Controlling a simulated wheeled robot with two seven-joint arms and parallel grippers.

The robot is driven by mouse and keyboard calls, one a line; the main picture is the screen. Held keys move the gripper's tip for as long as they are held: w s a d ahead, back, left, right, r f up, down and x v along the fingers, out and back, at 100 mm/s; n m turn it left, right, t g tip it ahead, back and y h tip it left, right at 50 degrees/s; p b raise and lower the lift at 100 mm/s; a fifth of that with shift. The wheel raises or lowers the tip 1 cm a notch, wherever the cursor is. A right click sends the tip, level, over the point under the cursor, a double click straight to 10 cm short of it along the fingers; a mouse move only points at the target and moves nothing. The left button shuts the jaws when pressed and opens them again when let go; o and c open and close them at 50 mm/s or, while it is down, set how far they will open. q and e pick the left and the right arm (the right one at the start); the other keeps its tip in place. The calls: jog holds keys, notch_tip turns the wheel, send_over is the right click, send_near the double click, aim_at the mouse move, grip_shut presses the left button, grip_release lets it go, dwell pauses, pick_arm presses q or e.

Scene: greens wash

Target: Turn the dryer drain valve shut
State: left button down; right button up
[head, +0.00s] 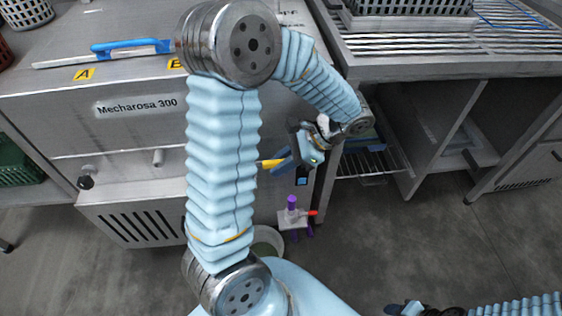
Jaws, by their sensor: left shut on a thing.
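My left gripper (280,162) is in front of the right part of the steel machine marked Mecharosa 300 (137,106). It is shut on a yellow lever (269,164), which points left and looks about level. My arm hides the lever's left side, and the gripper hides its pivot. I cannot tell for certain that this lever is the drain valve's handle. Below it is a grey fitting (291,216) with a purple top and a red lever (312,213). My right gripper (405,308) shows only in part at the bottom edge, and its jaws are unclear.
A pale bucket (268,238) stands on the floor below the machine, partly behind my arm. A blue-handled tool (130,46) lies on the machine's top. A steel bench (430,70) with a wire shelf (372,162) is at the right.

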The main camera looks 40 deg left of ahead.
pick_arm(q)
jog(key=c, duration=1.1)
grip_release()
jog(key=p+v, duration=0.1)
jog(key=v, duration=1.2)
jog(key=shift+w+d+r, duration=0.15)
jog(key=shift+w+r, duration=0.1)
jog(key=shift+r, duration=0.05)
